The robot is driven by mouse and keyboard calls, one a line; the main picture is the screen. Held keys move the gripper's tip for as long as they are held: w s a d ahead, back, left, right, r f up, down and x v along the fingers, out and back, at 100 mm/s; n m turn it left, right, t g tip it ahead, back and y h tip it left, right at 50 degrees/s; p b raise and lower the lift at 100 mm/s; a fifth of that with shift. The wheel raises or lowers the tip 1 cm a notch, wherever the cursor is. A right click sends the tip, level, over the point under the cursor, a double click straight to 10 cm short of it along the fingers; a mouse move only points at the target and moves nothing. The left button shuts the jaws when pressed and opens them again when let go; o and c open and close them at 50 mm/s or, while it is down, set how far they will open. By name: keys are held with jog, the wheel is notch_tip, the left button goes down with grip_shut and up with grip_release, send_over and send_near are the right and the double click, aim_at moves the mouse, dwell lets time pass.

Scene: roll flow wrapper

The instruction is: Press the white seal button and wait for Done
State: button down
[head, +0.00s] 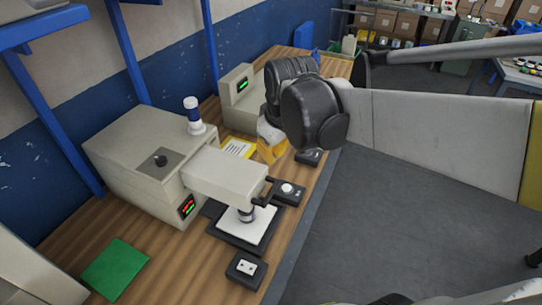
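The nearer beige machine (140,150) stands on the wooden bench, with its press head (225,178) reaching out over a black base with a white pad (250,225). A white round button (287,188) sits on a black box right of the head. Another black box with a white two-dot plate (247,267) lies nearer the front edge. My black wrist (312,112) hangs over the bench behind the button. My gripper's fingers cannot be made out, so neither its opening nor any hold shows.
A second beige machine (237,100) with a green display stands further back, with another black box (308,157) near it. A dark crank-like handle (270,192) is beside the button. A green sheet (114,270) lies at the left. Grey floor is open right of the bench.

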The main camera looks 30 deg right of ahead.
jog(key=w+d+f+n+g, duration=0.2)
jog(key=w+d+f+n, duration=0.1)
jog(key=w+d+f, duration=0.35)
jog(key=n+g, duration=0.1)
jog(key=g, duration=0.1)
send_over(285, 185)
notch_tip(285, 185, down, 5)
jog(key=shift+f+y, duration=0.1)
jog(key=shift+y, duration=0.2)
jog(key=shift+a+f, duration=0.1)
notch_tip(285, 185, down, 14)
jog(key=b, duration=0.4)
